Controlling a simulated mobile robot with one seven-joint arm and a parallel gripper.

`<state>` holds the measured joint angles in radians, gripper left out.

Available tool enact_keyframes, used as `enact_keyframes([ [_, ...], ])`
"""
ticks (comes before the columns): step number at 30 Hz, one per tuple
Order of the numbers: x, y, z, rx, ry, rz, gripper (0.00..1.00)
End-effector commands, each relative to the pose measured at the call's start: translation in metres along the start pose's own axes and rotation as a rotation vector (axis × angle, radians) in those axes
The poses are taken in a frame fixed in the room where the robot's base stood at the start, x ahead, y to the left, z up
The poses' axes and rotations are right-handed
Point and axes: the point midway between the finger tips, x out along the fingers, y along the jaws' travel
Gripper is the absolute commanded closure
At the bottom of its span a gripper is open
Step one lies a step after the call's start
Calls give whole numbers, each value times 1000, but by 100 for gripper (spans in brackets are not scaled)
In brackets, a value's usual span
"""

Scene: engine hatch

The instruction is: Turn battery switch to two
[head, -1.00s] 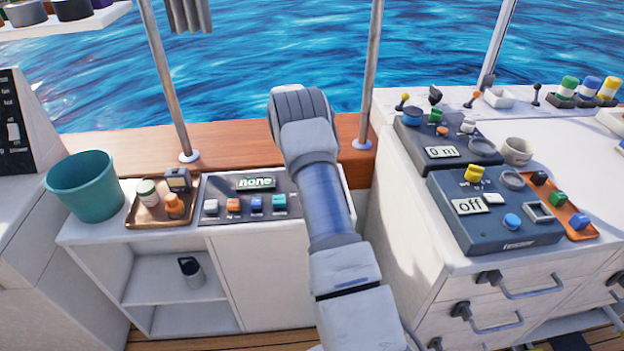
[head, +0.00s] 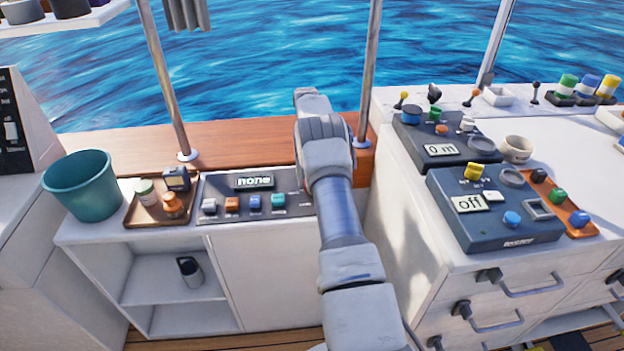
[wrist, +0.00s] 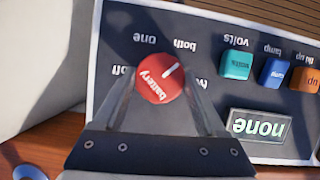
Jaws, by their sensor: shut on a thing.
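The battery switch (wrist: 160,80) is a round red knob with a white pointer line, on the dark panel in the wrist view. The knob sits between the two fingers of my gripper (wrist: 161,77), which is shut on it. The pointer line slants up and right in the wrist view, toward the printed word "both". The word "one" is left of "both". Two further labels beside the knob are partly hidden by the fingers. In the head view my arm hides the knob and the gripper's fingers.
The same panel (head: 228,188) carries a display (head: 254,182) reading "none" and several coloured buttons. A tray (head: 137,217) with small items and a teal bucket (head: 82,190) stand left. A second console (head: 478,235) reading "off" is on the right counter.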

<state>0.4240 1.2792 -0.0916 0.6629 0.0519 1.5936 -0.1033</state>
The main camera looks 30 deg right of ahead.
Motion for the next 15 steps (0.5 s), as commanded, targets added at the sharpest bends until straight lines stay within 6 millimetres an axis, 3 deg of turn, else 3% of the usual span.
enact_keyframes([
  [15, 0, 3, 1, 449, 0, -188, 82],
])
